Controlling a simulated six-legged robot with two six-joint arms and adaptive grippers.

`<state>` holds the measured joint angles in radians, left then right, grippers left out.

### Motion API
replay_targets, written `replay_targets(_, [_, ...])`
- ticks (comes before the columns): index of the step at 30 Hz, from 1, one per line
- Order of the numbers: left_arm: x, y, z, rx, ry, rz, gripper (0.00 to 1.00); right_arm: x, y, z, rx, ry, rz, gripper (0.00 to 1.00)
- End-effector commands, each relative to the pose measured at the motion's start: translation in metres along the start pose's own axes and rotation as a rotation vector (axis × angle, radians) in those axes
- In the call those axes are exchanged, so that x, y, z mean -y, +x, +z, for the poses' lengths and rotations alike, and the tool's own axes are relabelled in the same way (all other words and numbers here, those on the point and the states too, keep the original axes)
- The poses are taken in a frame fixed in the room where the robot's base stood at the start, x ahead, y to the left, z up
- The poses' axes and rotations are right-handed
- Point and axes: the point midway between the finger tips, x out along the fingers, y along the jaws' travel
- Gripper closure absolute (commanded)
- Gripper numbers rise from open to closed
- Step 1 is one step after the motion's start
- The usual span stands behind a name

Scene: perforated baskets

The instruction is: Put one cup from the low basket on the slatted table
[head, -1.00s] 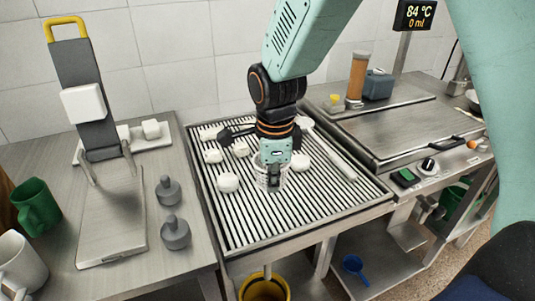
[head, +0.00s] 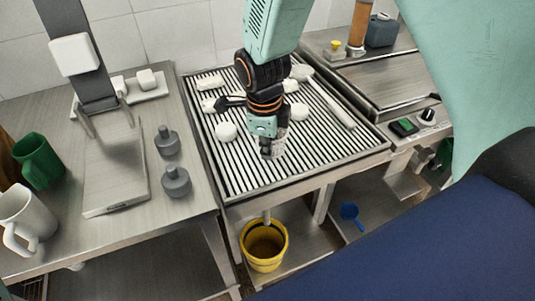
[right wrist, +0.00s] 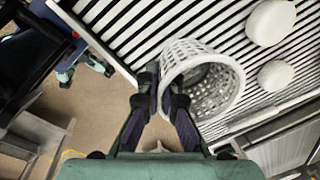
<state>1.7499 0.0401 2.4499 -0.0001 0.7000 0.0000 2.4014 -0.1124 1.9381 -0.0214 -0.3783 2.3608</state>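The slatted table (head: 235,180) stands in the middle of the head view, and its slats fill the top of the right wrist view. A white perforated basket (right wrist: 203,62) is at my right gripper (right wrist: 165,92). One finger is outside its wall and the other is at the inner side of the rim, with the wall pinched between them. The basket shows in the head view (head: 280,143) partly behind the gripper, over the table's front part. I cannot tell whether it touches the slats. A green mug (head: 38,160) and a white mug (head: 25,218) stand at far left.
Several white rounded pieces, including one front-left (head: 226,131), lie on the slats beside a long white-handled tool (head: 330,100). A yellow bucket (head: 264,244) stands below. The left counter holds two grey weights (head: 175,181). A blue scoop (head: 351,213) lies on the lower shelf.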

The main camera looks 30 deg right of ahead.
Motion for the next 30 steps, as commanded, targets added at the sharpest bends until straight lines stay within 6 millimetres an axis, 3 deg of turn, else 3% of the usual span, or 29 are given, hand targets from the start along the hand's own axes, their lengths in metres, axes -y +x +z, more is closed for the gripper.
replay_targets(10, [0.000,0.004,0.000,0.000,0.000,0.000,0.60,-0.004,0.038,0.001,0.000,-0.001,0.001,1.00])
replay_targets(23, [0.000,0.009,0.000,0.000,0.000,0.000,0.60,-0.004,0.043,0.001,0.002,-0.002,-0.001,1.00])
replay_targets(30, [0.000,0.008,0.000,0.000,0.000,0.000,0.60,-0.004,0.042,0.001,0.001,-0.002,-0.001,0.78])
